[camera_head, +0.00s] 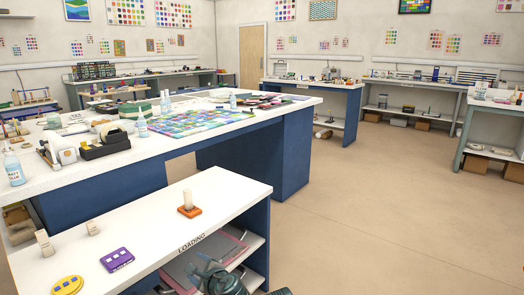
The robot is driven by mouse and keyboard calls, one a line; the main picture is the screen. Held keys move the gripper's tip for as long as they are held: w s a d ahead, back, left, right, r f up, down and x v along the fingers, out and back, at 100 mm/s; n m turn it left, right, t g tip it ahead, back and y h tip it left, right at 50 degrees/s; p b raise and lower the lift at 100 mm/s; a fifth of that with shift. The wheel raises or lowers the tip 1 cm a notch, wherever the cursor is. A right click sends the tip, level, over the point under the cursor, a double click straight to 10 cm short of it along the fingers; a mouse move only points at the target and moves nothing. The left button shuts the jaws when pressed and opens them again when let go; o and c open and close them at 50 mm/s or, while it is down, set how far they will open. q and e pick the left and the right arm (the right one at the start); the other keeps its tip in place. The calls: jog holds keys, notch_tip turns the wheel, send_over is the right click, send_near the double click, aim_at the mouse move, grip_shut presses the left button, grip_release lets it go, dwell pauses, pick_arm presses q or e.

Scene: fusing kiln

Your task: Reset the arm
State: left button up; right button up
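Neither gripper shows clearly in the head view. A dark grey-teal part of my own arm is at the bottom edge, in front of the loading bench (140,215); its fingers cannot be made out. On the white bench top stand an orange square piece with an upright cream block (189,207), a purple piece (117,259) and a yellow round piece (67,286). Two small cream blocks, one at the left (44,242) and one farther back (93,228), stand apart from these.
Pink and grey sheets lie on the shelf (205,262) under the loading bench. Open floor (370,200) lies to the right, with more benches along the walls.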

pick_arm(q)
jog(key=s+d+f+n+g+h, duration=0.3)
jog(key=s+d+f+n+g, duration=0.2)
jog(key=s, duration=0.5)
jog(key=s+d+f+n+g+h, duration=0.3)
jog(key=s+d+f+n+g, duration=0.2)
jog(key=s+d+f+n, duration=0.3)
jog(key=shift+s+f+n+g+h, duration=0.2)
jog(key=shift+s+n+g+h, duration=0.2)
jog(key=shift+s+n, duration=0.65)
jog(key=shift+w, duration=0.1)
